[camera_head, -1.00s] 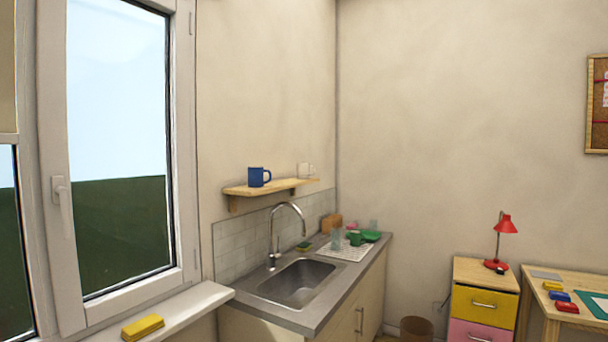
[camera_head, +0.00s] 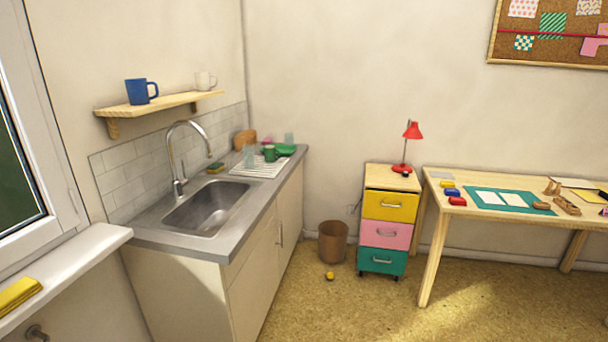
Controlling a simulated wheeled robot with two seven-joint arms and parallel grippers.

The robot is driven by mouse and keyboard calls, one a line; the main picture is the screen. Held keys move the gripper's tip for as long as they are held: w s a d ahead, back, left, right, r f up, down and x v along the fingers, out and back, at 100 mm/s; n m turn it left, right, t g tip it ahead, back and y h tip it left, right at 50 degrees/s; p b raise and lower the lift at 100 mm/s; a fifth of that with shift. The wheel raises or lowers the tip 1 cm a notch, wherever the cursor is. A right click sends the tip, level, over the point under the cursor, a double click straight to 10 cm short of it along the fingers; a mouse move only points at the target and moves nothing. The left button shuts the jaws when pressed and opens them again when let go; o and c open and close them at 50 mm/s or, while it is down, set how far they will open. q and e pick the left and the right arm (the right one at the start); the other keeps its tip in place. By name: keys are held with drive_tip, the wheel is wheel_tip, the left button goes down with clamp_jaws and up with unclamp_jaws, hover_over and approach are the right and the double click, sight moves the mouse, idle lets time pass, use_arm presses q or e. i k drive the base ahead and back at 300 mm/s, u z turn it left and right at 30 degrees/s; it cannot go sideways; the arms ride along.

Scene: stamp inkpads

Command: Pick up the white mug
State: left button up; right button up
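The white mug (camera_head: 204,81) stands upright at the right end of the wooden wall shelf (camera_head: 165,103), above the sink counter. A blue mug (camera_head: 141,91) stands on the same shelf, left of the white mug. Neither of my grippers shows in the head view.
Below the shelf are a tall faucet (camera_head: 176,160) and a steel sink (camera_head: 207,207) in a grey counter (camera_head: 150,230). A white drying rack (camera_head: 259,168) holds a green mug (camera_head: 270,154). A bin (camera_head: 333,242), a drawer unit (camera_head: 385,233) and a desk (camera_head: 437,205) stand right.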

sight(203, 81)
drive_tip(key=z, duration=0.65)
drive_tip(key=i, duration=3.25)
drive_tip(key=u, duration=1.75)
drive_tip(key=i, duration=0.8)
drive_tip(key=u, duration=0.8)
